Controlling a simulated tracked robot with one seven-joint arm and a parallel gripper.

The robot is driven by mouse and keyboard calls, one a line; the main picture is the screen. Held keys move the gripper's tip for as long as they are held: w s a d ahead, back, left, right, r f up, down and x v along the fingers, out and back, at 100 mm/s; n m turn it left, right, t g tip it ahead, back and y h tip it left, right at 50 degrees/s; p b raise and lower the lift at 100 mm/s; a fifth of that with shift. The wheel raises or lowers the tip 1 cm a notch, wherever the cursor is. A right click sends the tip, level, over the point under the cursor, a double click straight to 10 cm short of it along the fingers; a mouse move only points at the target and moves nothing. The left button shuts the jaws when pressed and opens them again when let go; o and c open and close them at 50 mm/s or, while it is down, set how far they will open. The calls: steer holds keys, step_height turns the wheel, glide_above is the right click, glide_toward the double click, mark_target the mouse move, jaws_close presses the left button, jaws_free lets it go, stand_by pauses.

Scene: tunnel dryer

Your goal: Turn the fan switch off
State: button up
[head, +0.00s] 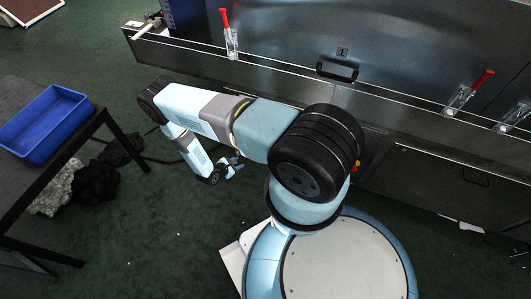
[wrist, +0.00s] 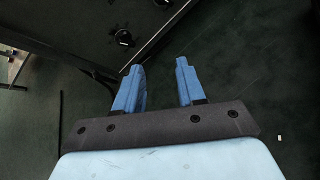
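In the wrist view, a black rotary knob (wrist: 123,37) sits on a dark panel (wrist: 100,18) at the top left. A second dark knob (wrist: 163,3) is partly cut off at the top edge. I cannot tell which one is the fan switch, and no label is readable. My gripper (wrist: 158,68) has two blue fingers with a clear gap between them and nothing in it. The knobs lie beyond the fingertips, apart from them. In the head view my gripper (head: 231,167) is small, low over the floor in front of the dryer; no knob can be made out there.
The metal dryer (head: 290,55) runs along the back, with red-handled clamps (head: 231,40) and a black handle (head: 337,72). A table (head: 70,140) with a blue tray (head: 45,124) stands at left, dark cloth (head: 97,183) beneath. Green floor (head: 160,240) is mostly clear.

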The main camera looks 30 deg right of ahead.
steer(key=d+r+n+y, duration=0.1)
steer(key=d+n, duration=0.8)
steer(key=d, duration=0.1)
steer(key=x, duration=1.3)
steer(key=shift+s+f+g, duration=0.35)
steer(key=shift+g, duration=0.05)
steer(key=c, duration=0.7)
